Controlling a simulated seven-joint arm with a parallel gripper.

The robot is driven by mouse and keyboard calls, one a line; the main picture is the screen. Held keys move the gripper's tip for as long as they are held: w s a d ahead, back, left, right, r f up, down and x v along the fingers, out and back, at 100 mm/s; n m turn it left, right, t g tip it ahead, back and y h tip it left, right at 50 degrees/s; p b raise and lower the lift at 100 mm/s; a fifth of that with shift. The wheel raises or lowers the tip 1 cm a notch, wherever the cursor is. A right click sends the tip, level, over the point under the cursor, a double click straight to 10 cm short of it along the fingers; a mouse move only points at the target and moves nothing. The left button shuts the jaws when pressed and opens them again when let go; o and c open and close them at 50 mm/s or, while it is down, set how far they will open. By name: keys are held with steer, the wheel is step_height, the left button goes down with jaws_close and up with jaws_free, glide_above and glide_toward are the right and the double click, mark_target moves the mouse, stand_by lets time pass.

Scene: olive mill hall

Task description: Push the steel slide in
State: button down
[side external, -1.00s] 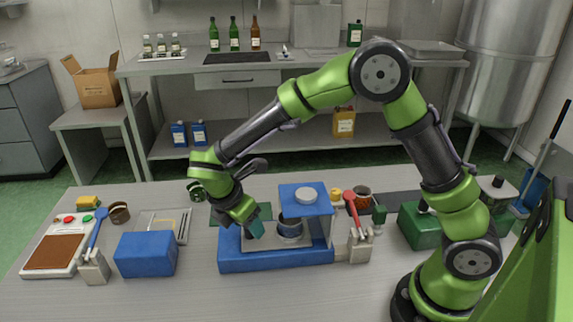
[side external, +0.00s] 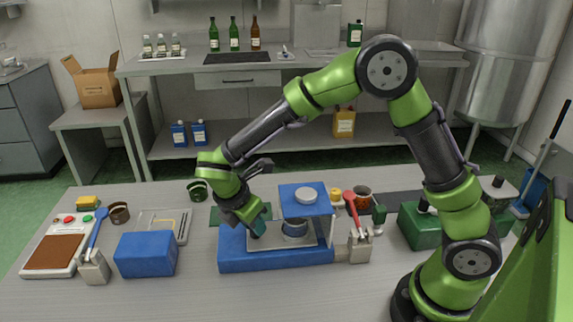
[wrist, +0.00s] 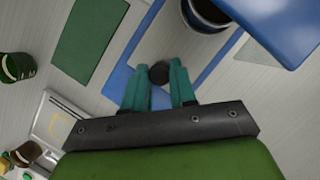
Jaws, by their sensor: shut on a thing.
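The steel slide (side external: 276,243) is a flat grey plate lying on the blue base (side external: 275,262) of a small press. It bears a dark-rimmed blue-grey cup (side external: 295,227), which also shows in the wrist view (wrist: 205,14), partly under the press's blue top plate (side external: 303,201). My gripper (side external: 258,225) is at the slide's left end, tilted down. In the wrist view my gripper's teal fingers (wrist: 159,68) are shut on a dark round knob (wrist: 158,74) at the slide's end. Part of the slide is hidden under the top plate.
A blue box (side external: 147,254) and a stand with a blue-handled tool (side external: 94,266) are at the left. A red-handled spoon's stand (side external: 360,246) is right of the press. A green mat (wrist: 92,40) lies behind the press. The table front is clear.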

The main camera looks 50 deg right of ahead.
steer(key=shift+s+d, duration=1)
steer(key=c, duration=0.9)
jaws_free()
steer(key=shift+a, duration=0.1)
steer(key=v, duration=1.7)
steer(key=shift+w, duration=0.1)
